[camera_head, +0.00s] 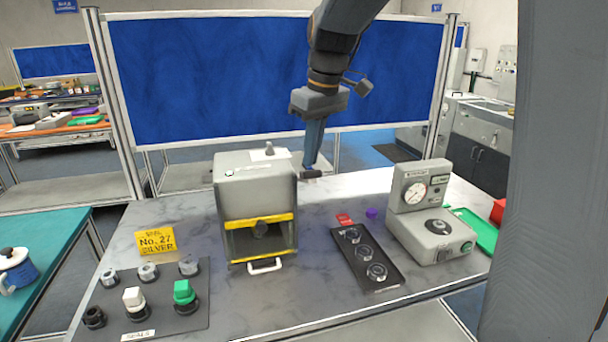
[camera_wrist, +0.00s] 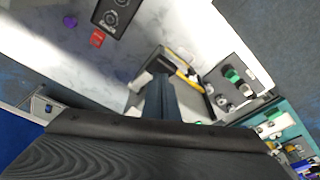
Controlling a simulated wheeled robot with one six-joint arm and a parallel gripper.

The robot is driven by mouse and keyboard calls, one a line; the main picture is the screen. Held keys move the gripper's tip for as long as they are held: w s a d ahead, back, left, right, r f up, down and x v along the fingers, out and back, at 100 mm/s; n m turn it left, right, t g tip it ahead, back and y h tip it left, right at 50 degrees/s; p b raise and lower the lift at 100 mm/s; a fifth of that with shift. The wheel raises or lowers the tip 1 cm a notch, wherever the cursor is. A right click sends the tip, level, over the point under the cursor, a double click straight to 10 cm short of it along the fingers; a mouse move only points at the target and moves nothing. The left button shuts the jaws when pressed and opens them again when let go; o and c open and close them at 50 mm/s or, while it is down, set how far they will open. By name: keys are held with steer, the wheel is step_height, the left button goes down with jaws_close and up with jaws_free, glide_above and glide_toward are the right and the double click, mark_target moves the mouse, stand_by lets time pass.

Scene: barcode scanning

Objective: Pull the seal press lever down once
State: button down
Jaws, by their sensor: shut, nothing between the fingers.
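The seal press (camera_head: 255,185) is a grey box on the marble table, with a yellow-framed front opening, a dark round part inside and a white handle low in front. A short dark bar that looks like its lever grip (camera_head: 312,174) sticks out at the press's upper right side. My gripper (camera_head: 310,163) is shut and points down, its fingertips right at this bar; I cannot tell whether they touch. In the wrist view my shut fingers (camera_wrist: 162,88) reach toward a dark block (camera_wrist: 159,66) beside the press's yellow edge (camera_wrist: 183,66). They hide part of the press.
A seal tray (camera_head: 195,322) with several stamps stands at front left, near a yellow "No. 27 SILVER" card (camera_head: 156,241). A black tray (camera_head: 389,285) with round dies and a gauge device (camera_head: 425,250) stand to the right. A blue partition (camera_head: 220,80) is behind.

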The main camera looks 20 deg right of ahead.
steer(key=shift+r+p, duration=1.8)
steer(key=shift+r, duration=0.25)
steer(key=shift+f, duration=0.1)
